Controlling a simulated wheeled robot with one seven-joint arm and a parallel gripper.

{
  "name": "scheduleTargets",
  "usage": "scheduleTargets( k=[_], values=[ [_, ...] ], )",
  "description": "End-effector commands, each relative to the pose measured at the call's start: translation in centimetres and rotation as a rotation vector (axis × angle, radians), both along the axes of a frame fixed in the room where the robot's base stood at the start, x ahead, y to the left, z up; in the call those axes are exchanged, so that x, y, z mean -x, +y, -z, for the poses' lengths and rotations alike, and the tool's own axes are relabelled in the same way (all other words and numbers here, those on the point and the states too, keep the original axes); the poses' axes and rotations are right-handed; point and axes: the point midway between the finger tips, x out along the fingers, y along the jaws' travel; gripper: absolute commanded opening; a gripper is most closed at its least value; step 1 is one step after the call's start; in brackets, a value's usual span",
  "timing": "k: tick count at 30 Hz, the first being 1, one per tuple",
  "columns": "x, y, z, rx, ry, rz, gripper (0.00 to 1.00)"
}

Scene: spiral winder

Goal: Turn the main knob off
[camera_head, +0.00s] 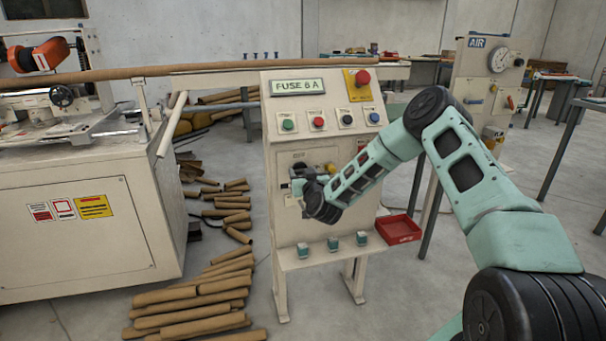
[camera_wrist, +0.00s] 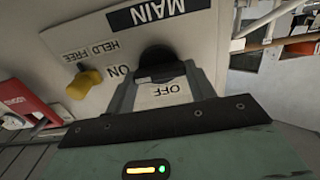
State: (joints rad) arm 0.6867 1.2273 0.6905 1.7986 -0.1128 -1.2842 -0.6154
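The main knob (camera_wrist: 160,64) is black and sits on the panel under an upside-down MAIN label (camera_wrist: 148,12) in the wrist view. Its bar lies roughly crosswise in that picture. The OFF label (camera_wrist: 170,90) is between my fingers, and the ON label (camera_wrist: 121,70) is left of the knob. My gripper (camera_wrist: 161,72) has its two fingers apart, one on each side of the knob, very close to its ends. I cannot tell whether they press on it. In the head view my gripper (camera_head: 298,180) is at the cabinet's front, hiding the knob.
A yellow knob (camera_wrist: 84,84) by the HELD FREE label is left of my gripper. The control cabinet (camera_head: 285,158) has several buttons and a red emergency button (camera_head: 362,77) above. A red tray (camera_head: 398,230) is at its lower right. Cardboard tubes (camera_head: 205,300) cover the floor at left.

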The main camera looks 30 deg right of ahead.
Motion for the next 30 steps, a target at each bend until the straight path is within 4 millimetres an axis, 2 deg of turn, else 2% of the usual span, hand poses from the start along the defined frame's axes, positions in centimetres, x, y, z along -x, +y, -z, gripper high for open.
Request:
scheduleTargets(
  k=[2, 14, 20, 30],
  values=[
    [0.01, 0.0, -0.01, 0.0, 0.0, 0.0, 0.32],
    [-0.02, 0.11, -0.12, 0.059, 0.014, -0.002, 0.32],
    [-0.07, 0.27, -0.14, 0.183, 0.048, -0.003, 0.32],
    [-0.11, 0.45, 0.04, 0.485, 0.134, -0.003, 0.32]
  ],
)
